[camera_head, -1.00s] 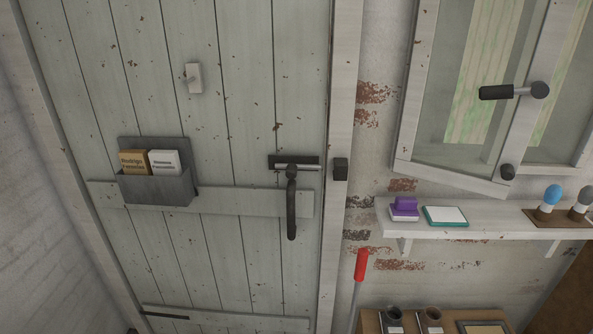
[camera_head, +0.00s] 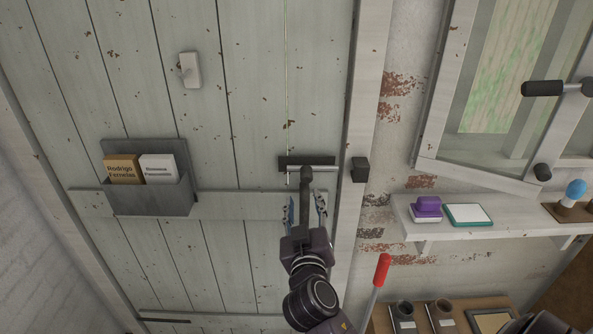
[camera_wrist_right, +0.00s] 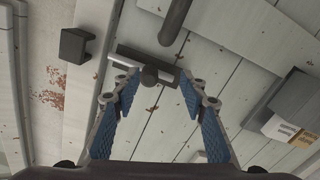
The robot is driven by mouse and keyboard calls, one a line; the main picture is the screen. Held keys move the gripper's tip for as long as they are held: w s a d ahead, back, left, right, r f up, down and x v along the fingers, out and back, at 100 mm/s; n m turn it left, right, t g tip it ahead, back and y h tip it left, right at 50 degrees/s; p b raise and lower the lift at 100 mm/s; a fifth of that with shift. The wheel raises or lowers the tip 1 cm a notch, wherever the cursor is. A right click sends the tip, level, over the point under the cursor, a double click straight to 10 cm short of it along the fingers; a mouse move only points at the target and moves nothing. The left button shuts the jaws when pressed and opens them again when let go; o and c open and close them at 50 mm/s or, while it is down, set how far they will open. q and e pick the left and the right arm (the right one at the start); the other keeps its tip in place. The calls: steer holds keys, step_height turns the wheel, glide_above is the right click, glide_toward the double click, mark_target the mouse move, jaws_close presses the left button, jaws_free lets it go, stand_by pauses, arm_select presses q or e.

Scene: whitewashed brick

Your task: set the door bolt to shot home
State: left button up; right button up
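The door bolt (camera_head: 323,168) is a pale metal rod on a dark backplate at the right side of the plank door. Its rod end stops a little left of the dark keeper (camera_head: 360,169) on the frame, with a small gap. A dark round knob (camera_wrist_right: 149,76) stands out from the bolt in the right wrist view; the backplate (camera_wrist_right: 128,55) and keeper (camera_wrist_right: 75,45) show there too. My right gripper (camera_head: 306,205) is open just below the bolt. In the wrist view its blue-padded fingers (camera_wrist_right: 160,88) stand either side of the knob, apart from it. My left gripper is out of view.
A dark bar (camera_wrist_right: 176,22) stands near the bolt in the wrist view. A grey letter holder (camera_head: 150,205) hangs on the door at left. A shelf (camera_head: 480,230), an ajar window (camera_head: 480,178) and a red-handled tool (camera_head: 382,270) are at right.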

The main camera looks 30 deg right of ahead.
mark_target(307, 180)
steer(key=r, duration=0.1)
steer(key=d+r, duration=0.1)
steer(key=shift+r+m+h, duration=0.3)
steer(key=shift+h, duration=0.1)
steer(key=p+x, duration=0.2)
steer(key=x, duration=0.4)
steer(key=shift+f+p, duration=0.1)
steer(key=shift+p, duration=0.3)
steer(key=shift+w+d, duration=0.25)
steer(key=shift+w, duration=0.15)
steer(key=shift+f, duration=0.1)
jaws_close()
